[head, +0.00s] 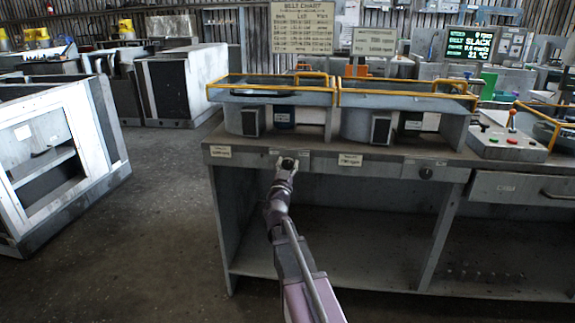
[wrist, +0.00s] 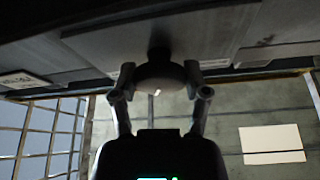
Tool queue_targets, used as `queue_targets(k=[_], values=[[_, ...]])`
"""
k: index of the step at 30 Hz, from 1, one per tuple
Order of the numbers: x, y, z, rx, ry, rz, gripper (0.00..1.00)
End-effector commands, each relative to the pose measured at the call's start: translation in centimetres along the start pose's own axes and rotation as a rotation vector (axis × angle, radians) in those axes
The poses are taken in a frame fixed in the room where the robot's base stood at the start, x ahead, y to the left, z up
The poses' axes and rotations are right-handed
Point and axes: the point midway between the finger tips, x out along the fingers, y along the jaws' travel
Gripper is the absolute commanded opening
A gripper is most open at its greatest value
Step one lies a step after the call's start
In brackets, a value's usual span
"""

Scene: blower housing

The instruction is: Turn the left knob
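The left knob (head: 289,162) is a dark round knob on the front edge of the workbench, partly covered by my gripper in the head view. The wrist view shows the left knob (wrist: 160,75) close up, with a small white mark on its lower rim. My gripper (head: 286,168) reaches up to it from the front. In the wrist view the fingertips of my gripper (wrist: 160,76) lie on both sides of the knob and appear to touch it. The right knob (head: 425,173) sits further right on the same edge, apart from my gripper.
Paper labels (head: 349,160) are on the bench front (head: 385,165). Two yellow-railed housings (head: 270,90) stand on top. A control box (head: 505,142) with coloured buttons and a lit screen (head: 469,44) are at right. Open floor (head: 150,220) lies left.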

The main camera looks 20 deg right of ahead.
Motion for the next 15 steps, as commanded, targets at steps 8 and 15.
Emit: queue_targets(k=[8,15], values=[[0.09,-0.04,0.0,0.004,0.0,0.002,0.12],[0.17,-0.07,-0.05,0.049,0.001,0.021,0.12]])
